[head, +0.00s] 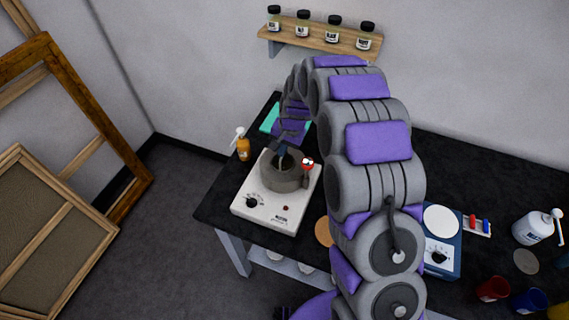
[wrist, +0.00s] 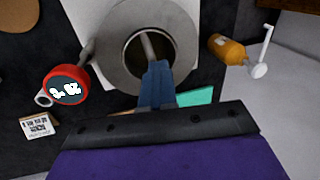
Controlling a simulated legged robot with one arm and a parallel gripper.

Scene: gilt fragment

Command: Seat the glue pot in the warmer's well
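The warmer (head: 262,208) is a white box with a black knob on its front, near the table's left end. A thick grey round collar (head: 272,178) stands on it and also shows in the wrist view (wrist: 112,62). Inside the collar is a dark round opening, taken to be the glue pot (wrist: 134,58). A light grey bar (wrist: 148,45) crosses this opening. My gripper (head: 283,150) is directly above the collar. Its blue fingers (wrist: 155,72) are close together and appear shut on the bar. They hide its near part. How deep the pot sits cannot be told.
A red-rimmed dial (wrist: 66,85) is beside the collar. An orange pump bottle (head: 243,149) stands left of the warmer, and a teal mat (head: 270,118) lies behind. A blue device (head: 441,258), cups and a white bottle (head: 532,229) are on the right. A jar shelf (head: 320,35) is above.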

